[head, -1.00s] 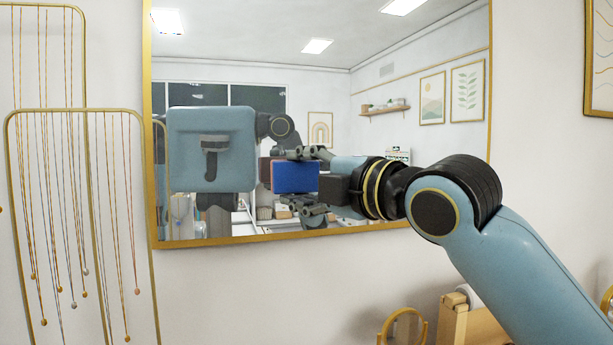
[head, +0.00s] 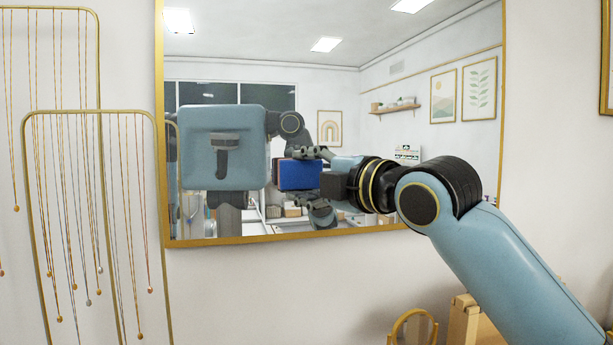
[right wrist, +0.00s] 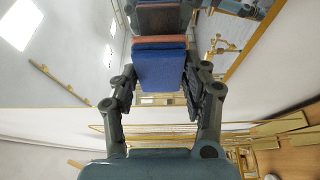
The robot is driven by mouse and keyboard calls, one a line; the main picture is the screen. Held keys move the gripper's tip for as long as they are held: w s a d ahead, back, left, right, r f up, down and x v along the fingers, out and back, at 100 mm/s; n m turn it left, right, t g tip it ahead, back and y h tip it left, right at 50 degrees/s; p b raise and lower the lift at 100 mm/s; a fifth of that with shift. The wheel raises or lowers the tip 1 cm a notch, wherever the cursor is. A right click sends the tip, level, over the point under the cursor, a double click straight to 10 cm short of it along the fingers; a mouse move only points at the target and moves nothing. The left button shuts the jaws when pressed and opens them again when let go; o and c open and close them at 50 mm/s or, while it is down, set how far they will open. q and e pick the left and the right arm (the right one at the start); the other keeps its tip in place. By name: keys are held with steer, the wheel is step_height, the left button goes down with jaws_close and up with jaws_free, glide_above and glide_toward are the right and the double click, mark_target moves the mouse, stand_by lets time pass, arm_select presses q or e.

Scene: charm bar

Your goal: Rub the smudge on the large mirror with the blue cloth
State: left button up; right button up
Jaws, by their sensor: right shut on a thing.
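The large mirror (head: 225,239) hangs on the wall in a gold frame and fills the middle of the head view. My right gripper (head: 318,182) is in front of its lower middle, shut on the blue cloth (head: 298,175), which looks like a thick folded pad. In the right wrist view the cloth (right wrist: 159,70) sits between the fingers of the right gripper (right wrist: 160,88), with a reddish-brown band at its far edge. The cloth is close to the glass; I cannot tell whether it touches. I cannot make out the smudge. My left gripper is not in view.
Gold stands with hanging necklaces (head: 84,111) are at the left, close to the mirror's left edge. A small round gold-framed mirror (head: 411,325) and a wooden block-like item (head: 466,320) stand below at the right. The shelf and pictures inside the glass are reflections.

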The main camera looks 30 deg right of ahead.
steer(key=shift+w+d, duration=0.15)
steer(key=shift+w, duration=0.35)
steer(key=shift+w+d, duration=0.15)
steer(key=shift+w, duration=0.35)
steer(key=shift+d, duration=0.1)
steer(key=d, duration=0.2)
steer(key=s+d, duration=0.1)
steer(key=shift+d+p, duration=0.35)
steer(key=shift+w+a, duration=0.3)
steer(key=shift+a, duration=0.7)
steer(key=shift+w+a, duration=0.25)
steer(key=shift+a, duration=0.7)
